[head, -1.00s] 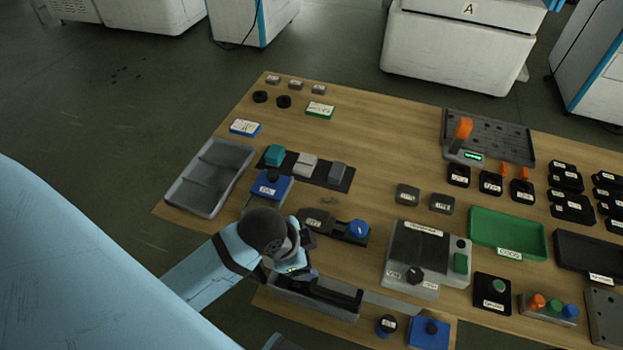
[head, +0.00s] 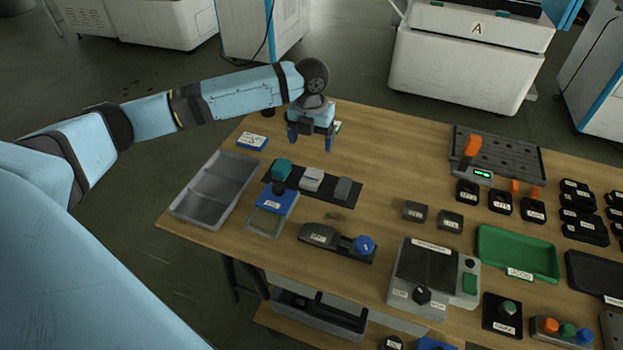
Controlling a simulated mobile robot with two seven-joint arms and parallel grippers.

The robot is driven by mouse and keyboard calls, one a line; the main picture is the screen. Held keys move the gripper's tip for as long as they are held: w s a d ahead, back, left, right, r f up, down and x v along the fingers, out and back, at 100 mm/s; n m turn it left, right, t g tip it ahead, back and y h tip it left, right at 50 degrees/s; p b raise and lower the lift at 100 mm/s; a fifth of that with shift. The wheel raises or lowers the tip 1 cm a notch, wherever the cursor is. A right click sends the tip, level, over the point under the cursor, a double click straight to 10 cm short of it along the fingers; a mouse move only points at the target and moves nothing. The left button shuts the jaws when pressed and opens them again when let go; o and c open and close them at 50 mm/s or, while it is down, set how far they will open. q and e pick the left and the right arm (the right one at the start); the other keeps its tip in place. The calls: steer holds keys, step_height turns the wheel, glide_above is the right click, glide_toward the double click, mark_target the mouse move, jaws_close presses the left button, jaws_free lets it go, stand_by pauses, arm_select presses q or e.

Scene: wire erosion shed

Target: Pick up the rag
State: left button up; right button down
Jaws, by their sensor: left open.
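My left gripper (head: 311,140) is above the back left part of the wooden table (head: 385,150). Its two fingers point down and stand apart, with nothing seen between them. I cannot make out a thing that is surely the rag. A black mat (head: 330,196) in front of the gripper bears a teal piece (head: 281,169), a pale piece (head: 312,178) and a grey piece (head: 343,188), too small to identify. The gripper and forearm hide some of the table's back left corner. My right gripper is not in view.
A grey divided tray (head: 180,208) lies at the left edge. A blue-topped box (head: 272,202) and a black device with a blue knob (head: 364,245) stand nearer. A green tray (head: 485,262) and a panel box (head: 398,292) are at right. The middle back is clear.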

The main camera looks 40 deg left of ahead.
arm_select(q)
steer(key=a, duration=0.1)
glide_above(311, 176)
steer(key=shift+m, duration=0.3)
steer(key=f, duration=0.5)
steer(key=f+b, duration=0.1)
steer(key=f, duration=0.1)
steer(key=shift+w+a+f, duration=0.1)
steer(key=shift+a+f, duration=0.2)
steer(key=shift+f, duration=0.05)
steer(key=f, duration=0.4)
steer(key=shift+d+f+b, duration=0.3)
steer(key=shift+d+f, duration=0.05)
steer(key=shift+d, duration=0.05)
steer(key=shift+f, duration=0.35)
steer(key=c, duration=1)
steer(key=shift+r, duration=0.15)
step_height(311, 176, up, 20)
steer(key=shift+f+p, duration=0.1)
steer(key=shift+p, duration=1.05)
